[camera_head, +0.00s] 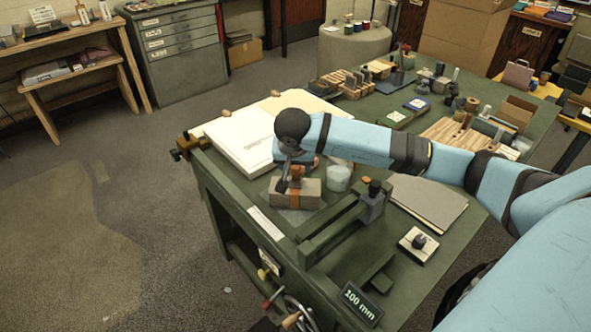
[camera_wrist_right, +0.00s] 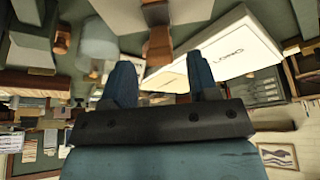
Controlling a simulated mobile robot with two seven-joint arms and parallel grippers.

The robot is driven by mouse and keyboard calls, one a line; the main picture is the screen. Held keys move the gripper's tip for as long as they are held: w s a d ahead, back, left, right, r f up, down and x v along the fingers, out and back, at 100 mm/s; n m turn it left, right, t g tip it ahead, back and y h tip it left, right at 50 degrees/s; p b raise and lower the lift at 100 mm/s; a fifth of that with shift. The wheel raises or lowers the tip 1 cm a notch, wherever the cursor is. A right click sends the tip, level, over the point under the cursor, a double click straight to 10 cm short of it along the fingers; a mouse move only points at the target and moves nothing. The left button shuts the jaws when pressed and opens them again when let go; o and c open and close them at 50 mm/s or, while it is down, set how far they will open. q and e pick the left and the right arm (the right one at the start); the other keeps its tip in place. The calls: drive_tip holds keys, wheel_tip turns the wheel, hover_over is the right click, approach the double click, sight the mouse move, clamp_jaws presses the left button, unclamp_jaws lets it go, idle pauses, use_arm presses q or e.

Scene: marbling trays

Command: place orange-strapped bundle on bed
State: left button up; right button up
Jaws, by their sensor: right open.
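The orange-strapped bundle (camera_head: 310,196) is a grey-brown block with an orange strap around its middle and an orange-brown knob on top. It rests on a thin grey sheet near the table's left edge. My right gripper (camera_head: 284,185) is at the bundle's left upper side, its jaws open; whether they touch it I cannot tell. In the right wrist view the open fingers (camera_wrist_right: 160,80) are apart, with an orange-brown part (camera_wrist_right: 158,45) beyond them. A green-grey rail fixture (camera_head: 325,237) lies in front of the bundle; I cannot tell whether it is the bed. My left gripper is not in view.
A large white box (camera_head: 232,140) lies behind the bundle. A pale round tub (camera_head: 338,178) stands close to its right. A grey board (camera_head: 430,200) and a small white block with a dark knob (camera_head: 418,246) lie to the right. Several tools crowd the table's back.

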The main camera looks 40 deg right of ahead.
drive_tip(key=v, duration=0.6)
drive_tip(key=shift+r, duration=0.25)
drive_tip(key=shift+s+a, duration=0.1)
drive_tip(key=shift+a, duration=0.05)
